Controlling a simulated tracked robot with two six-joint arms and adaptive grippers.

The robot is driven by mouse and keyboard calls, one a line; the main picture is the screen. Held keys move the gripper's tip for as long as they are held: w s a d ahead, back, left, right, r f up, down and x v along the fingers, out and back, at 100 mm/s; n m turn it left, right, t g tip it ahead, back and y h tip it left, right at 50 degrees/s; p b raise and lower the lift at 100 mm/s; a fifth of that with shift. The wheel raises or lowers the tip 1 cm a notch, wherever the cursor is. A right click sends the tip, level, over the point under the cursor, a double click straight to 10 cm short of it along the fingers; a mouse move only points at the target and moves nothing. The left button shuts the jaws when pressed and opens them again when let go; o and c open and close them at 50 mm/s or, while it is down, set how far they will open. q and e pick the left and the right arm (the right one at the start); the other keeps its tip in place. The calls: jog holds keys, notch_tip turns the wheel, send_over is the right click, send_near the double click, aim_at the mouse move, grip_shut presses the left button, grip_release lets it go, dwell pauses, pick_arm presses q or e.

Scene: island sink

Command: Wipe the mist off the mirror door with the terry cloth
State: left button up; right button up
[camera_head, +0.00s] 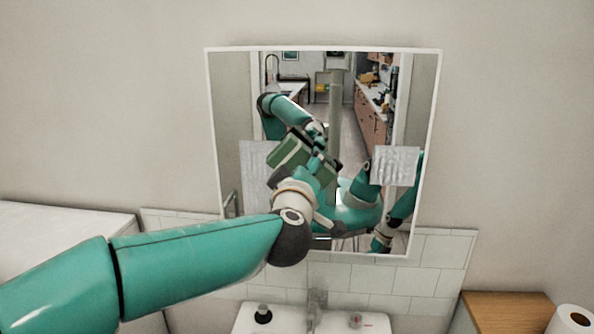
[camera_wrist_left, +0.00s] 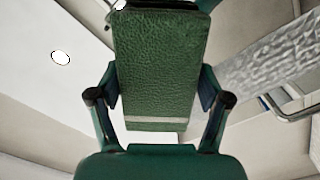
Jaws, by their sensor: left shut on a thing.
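The mirror door (camera_head: 235,110) has a thin white frame and hangs on the wall ahead. Most of its glass gives a sharp reflection of the room and my arms. Pale patches show at its left and right; I cannot tell whether either is mist. My left gripper (camera_wrist_left: 160,105) is shut on the green terry cloth (camera_wrist_left: 158,62), a folded pad with a pale stripe near its lower edge. In the head view my left arm reaches up in front of the mirror, and its wrist and the reflection partly confuse the gripper and cloth. My right gripper is not directly in view.
A white washbasin (camera_head: 285,318) with a tap (camera_head: 315,300) and a dark-topped bottle (camera_head: 263,314) is below the mirror. A wooden top (camera_head: 508,308) and a paper roll (camera_head: 576,320) are at lower right. A pale textured sheet (camera_wrist_left: 275,50) shows in the left wrist view.

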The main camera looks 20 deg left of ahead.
pick_arm(q)
jog(key=shift+w+d, duration=0.75)
jog(key=shift+d, duration=2.15)
jog(key=shift+w+d, duration=0.75)
jog(key=shift+d, duration=2.15)
jog(key=shift+w+d, duration=0.75)
jog(key=shift+d, duration=2.15)
jog(key=shift+s, duration=0.1)
jog(key=shift+s+d+f+b, duration=0.1)
jog(key=shift+s+d+b, duration=0.1)
jog(key=shift+s+b, duration=0.35)
send_near(393, 167)
jog(key=shift+w+a+b, duration=0.15)
jog(key=shift+b, duration=0.3)
jog(key=shift+v, duration=1.5)
jog(key=shift+f, duration=0.1)
